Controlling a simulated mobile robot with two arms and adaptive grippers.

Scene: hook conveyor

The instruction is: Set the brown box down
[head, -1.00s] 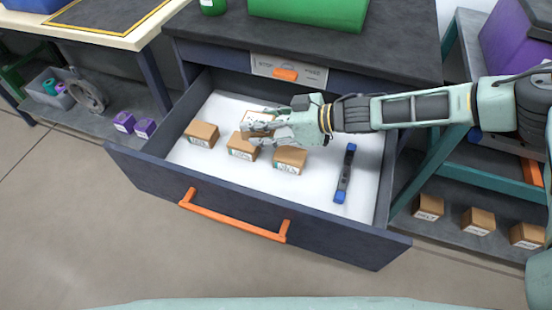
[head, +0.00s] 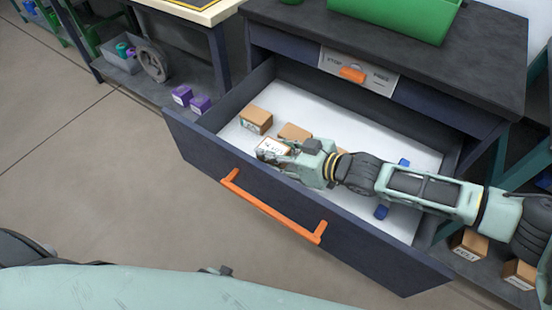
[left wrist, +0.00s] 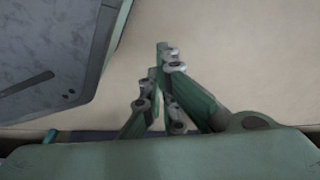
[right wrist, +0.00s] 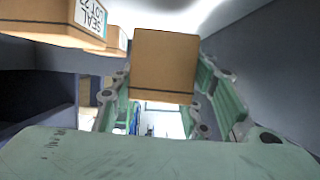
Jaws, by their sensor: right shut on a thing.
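The brown box (right wrist: 165,62) is between the fingers of my right gripper (right wrist: 155,100) in the right wrist view. In the head view my right gripper (head: 280,153) is over the open drawer, near its front wall, shut on this box (head: 270,146), whose pale labelled face shows. Two other brown boxes stand in the drawer, one at the left (head: 256,119) and one just behind the gripper (head: 295,131). Labelled boxes also show at upper left in the right wrist view (right wrist: 55,22). Whether the held box touches the drawer floor is hidden. My left gripper (left wrist: 168,55) looks shut and empty.
The open drawer (head: 330,232) has an orange handle (head: 270,207) in front. A blue-ended tool (head: 381,212) lies inside, partly under my right arm. Purple boxes (head: 200,103) sit on a low shelf at left. A green bin (head: 400,15) stands on the worktop.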

